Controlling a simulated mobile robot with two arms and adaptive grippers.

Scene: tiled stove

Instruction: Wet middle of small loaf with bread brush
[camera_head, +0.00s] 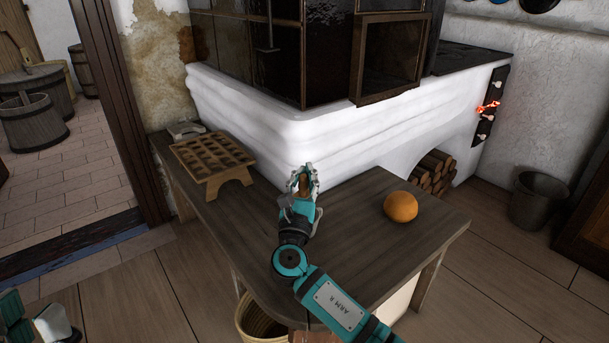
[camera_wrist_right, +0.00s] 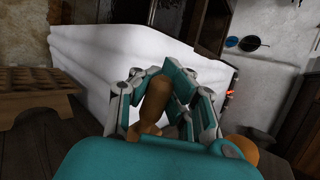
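The small loaf (camera_head: 401,207), round and orange-brown, lies on the right part of the wooden table. Part of it shows at the lower right of the right wrist view (camera_wrist_right: 243,148). My right gripper (camera_head: 303,182) is above the middle of the table, left of the loaf and apart from it. Its fingers are closed around a brown wooden handle (camera_wrist_right: 155,100), which looks like the bread brush's; no bristles can be made out. My left gripper (camera_head: 45,328) is at the lower left corner, partly cut off, away from the table; its opening cannot be judged.
The wooden table (camera_head: 355,240) is clear around the loaf. A wooden rack with hollows (camera_head: 213,160) stands at its left end, beside a small pale object (camera_head: 186,129). The white stove (camera_head: 300,135) borders the table behind. A basket (camera_head: 258,322) is below the front edge.

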